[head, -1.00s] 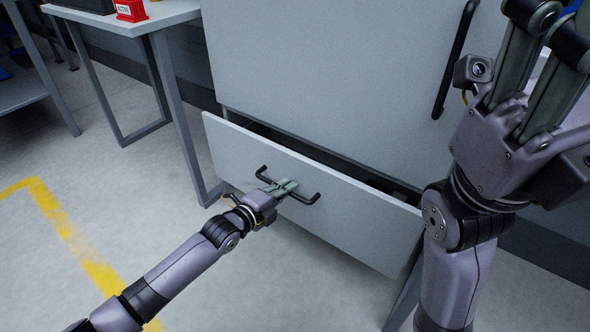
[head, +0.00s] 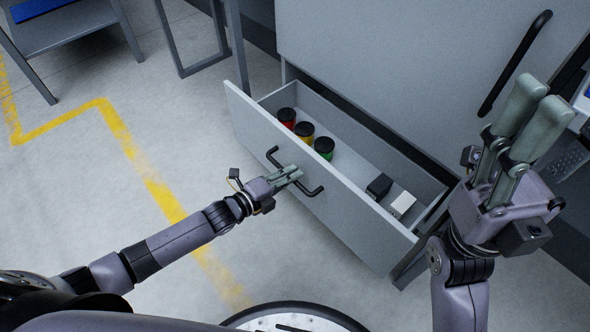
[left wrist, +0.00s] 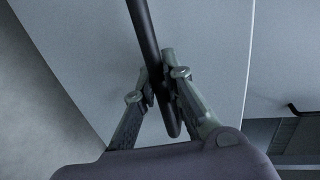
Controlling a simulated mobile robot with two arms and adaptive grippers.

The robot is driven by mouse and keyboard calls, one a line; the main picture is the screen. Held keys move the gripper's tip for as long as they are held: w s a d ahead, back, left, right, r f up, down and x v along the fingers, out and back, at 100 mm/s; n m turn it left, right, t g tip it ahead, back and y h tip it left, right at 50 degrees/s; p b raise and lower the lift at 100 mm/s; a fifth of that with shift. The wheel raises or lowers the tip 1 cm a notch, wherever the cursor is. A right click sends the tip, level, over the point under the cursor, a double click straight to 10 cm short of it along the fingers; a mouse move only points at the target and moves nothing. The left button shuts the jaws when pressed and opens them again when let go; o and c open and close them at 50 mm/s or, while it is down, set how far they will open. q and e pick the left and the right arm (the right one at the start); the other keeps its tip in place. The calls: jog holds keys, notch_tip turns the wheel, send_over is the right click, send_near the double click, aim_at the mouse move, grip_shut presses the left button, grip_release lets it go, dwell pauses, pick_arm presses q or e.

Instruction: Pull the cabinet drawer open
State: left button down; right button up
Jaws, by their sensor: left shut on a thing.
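The cabinet drawer (head: 330,185) is grey and stands well out from the cabinet (head: 400,70), its inside showing. Its black bar handle (head: 313,190) is on the drawer front. My left gripper (head: 298,173) is shut on the handle near its middle. In the left wrist view the handle (left wrist: 146,45) passes between the fingers of my left gripper (left wrist: 163,88). My right gripper (head: 535,108) is raised at the right, away from the drawer, its two fingers pointing up with a narrow gap between them; nothing shows between them.
Inside the drawer are a red (head: 287,118), a yellow (head: 304,132) and a green (head: 324,148) jar with black lids, a black box (head: 379,187) and a white box (head: 402,204). A black door handle (head: 515,62) is above. Floor left of the drawer is clear.

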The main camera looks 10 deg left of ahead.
pick_arm(q)
jog(key=c, duration=1.7)
grip_release()
jog(key=shift+o, duration=0.2)
jog(key=shift+s, duration=0.1)
jog(key=v, duration=1.1)
jog(key=shift+s+a, duration=0.3)
